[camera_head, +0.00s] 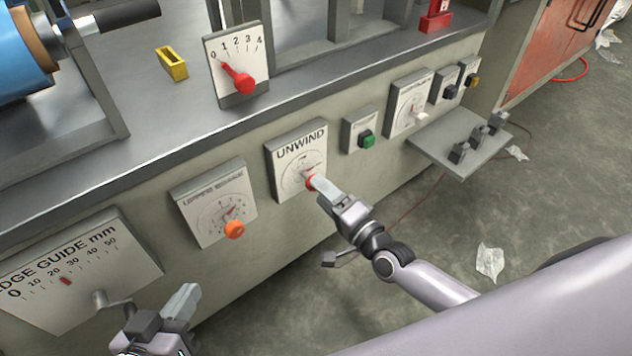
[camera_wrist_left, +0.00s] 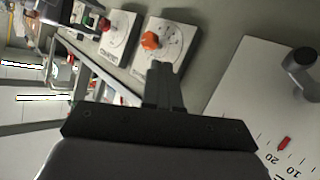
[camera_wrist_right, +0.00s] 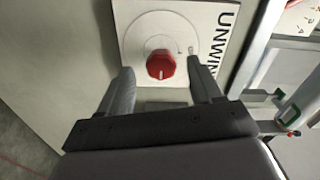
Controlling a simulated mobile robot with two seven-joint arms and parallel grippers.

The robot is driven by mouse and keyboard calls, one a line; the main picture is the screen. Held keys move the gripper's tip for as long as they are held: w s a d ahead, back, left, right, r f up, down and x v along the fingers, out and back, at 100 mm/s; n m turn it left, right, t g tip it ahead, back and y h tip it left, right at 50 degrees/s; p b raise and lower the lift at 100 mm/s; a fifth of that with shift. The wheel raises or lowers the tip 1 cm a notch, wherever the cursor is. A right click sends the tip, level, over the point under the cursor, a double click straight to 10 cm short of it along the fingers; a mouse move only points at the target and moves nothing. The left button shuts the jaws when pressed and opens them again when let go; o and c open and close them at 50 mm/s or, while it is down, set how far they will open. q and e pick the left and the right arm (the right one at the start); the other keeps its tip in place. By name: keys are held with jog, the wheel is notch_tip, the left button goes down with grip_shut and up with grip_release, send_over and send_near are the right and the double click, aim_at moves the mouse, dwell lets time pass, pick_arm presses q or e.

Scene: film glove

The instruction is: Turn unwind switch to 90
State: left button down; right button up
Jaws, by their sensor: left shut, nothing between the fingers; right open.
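The unwind switch is a red knob (camera_wrist_right: 161,64) with a white mark, on a white dial plate lettered UNWIND (camera_head: 291,150). In the head view the knob (camera_head: 310,181) is partly hidden by my right gripper (camera_head: 320,184). In the right wrist view my right gripper (camera_wrist_right: 163,82) is open, with one finger to each side of the knob and the knob a little beyond the fingertips. I cannot tell whether they touch. My left gripper (camera_head: 187,294) is shut and empty, low in front of the panel near the edge guide plate.
The edge guide plate (camera_head: 60,262) with its crank is at the left. The upper brake plate (camera_head: 205,192) has an orange knob (camera_head: 235,229). A green button (camera_head: 368,140) is right of the unwind plate. A small shelf with levers (camera_head: 440,148) juts out farther right.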

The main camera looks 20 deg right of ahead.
pick_arm(q)
jog(key=shift+s+a, duration=0.25)
jog(key=shift+a, duration=0.05)
pick_arm(e)
jog(key=v, duration=0.3)
jog(key=shift+s, duration=0.1)
pick_arm(q)
jog(key=shift+f, duration=0.1)
